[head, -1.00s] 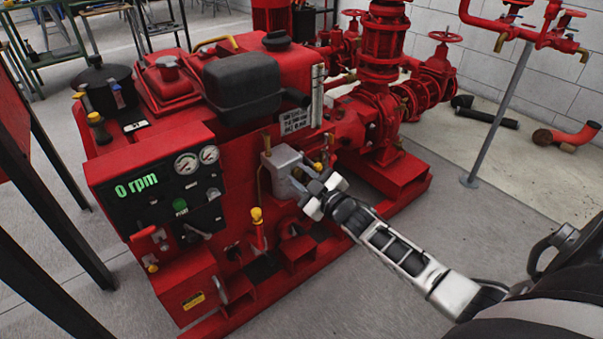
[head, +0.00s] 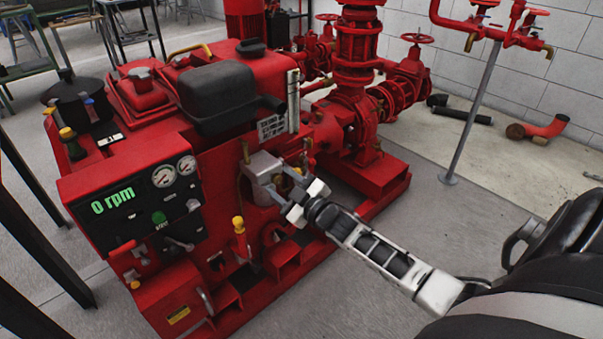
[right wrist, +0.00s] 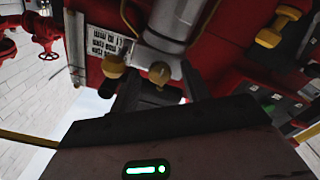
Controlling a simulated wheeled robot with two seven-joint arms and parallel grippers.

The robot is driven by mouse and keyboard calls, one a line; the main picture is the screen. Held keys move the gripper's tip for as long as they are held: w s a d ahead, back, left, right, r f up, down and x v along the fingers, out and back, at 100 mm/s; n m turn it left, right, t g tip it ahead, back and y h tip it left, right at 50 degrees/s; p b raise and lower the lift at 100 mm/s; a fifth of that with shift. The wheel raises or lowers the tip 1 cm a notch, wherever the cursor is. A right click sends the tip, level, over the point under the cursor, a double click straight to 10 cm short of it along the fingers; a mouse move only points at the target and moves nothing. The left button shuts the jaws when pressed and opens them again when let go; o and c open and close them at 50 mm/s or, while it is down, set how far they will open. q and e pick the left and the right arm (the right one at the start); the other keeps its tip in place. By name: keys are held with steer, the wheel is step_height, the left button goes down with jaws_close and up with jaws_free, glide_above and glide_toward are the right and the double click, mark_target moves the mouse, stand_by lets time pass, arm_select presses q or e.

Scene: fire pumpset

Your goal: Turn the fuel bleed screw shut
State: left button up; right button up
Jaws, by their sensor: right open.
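The red pumpset (head: 225,165) stands in the middle of the head view, with a grey metal housing (head: 262,166) on its near side. My right gripper (head: 281,186) is at the housing's lower right, its jaws apart and empty. In the right wrist view the fingers (right wrist: 157,88) point at the grey housing (right wrist: 170,22). A small brass knob (right wrist: 159,72) shows between the fingertips, and another brass knob (right wrist: 113,67) is by the left fingertip. I cannot tell which knob is the bleed screw, or whether a finger touches either. My left gripper is out of view.
The control panel (head: 135,205) reads 0 rpm, left of the housing. A yellow-topped lever (head: 239,226) stands below the housing. Red pipework (head: 355,85) rises behind.

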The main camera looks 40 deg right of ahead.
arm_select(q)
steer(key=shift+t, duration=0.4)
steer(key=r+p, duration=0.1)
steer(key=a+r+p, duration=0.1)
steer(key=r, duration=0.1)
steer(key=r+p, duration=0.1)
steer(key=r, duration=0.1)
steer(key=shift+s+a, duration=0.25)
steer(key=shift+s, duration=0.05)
arm_select(e)
steer(key=s+d, duration=0.1)
steer(key=s, duration=1.4)
steer(key=shift+s, duration=0.15)
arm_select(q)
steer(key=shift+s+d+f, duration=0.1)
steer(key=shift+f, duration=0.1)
arm_select(e)
steer(key=shift+d, duration=0.1)
